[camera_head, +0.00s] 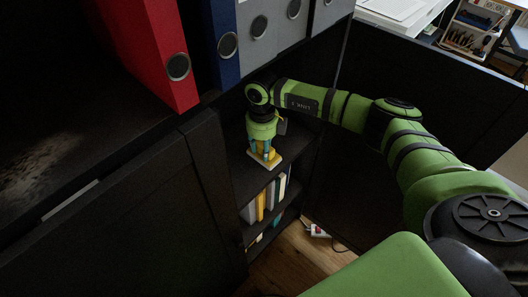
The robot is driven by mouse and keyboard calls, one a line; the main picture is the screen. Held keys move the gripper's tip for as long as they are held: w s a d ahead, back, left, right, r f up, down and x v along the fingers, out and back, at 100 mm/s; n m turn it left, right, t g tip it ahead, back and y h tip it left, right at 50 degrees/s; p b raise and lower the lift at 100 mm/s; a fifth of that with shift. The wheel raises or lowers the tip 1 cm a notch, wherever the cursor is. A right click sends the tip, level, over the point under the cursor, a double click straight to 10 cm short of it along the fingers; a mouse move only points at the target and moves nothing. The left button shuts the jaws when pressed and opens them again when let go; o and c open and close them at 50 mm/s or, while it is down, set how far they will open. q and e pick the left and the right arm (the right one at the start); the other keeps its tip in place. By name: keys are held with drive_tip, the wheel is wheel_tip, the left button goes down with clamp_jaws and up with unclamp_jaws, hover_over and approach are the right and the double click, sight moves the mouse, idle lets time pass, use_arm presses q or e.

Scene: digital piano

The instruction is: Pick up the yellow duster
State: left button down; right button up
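The yellow duster (267,159), a small yellow piece with a pale cream base, sits on a dark shelf of the black cabinet. My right gripper (263,149) points down right over it. Its bluish fingers reach down to the duster's upper part and partly hide it. I cannot tell whether the fingers are shut on it or only beside it. My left gripper is not in view.
Red (145,50), blue (222,40) and grey (262,25) binders stand above, close to my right wrist. Books (262,203) stand on a lower shelf. A dark cabinet panel (110,215) is at left. A white power strip (318,231) lies on the wooden floor.

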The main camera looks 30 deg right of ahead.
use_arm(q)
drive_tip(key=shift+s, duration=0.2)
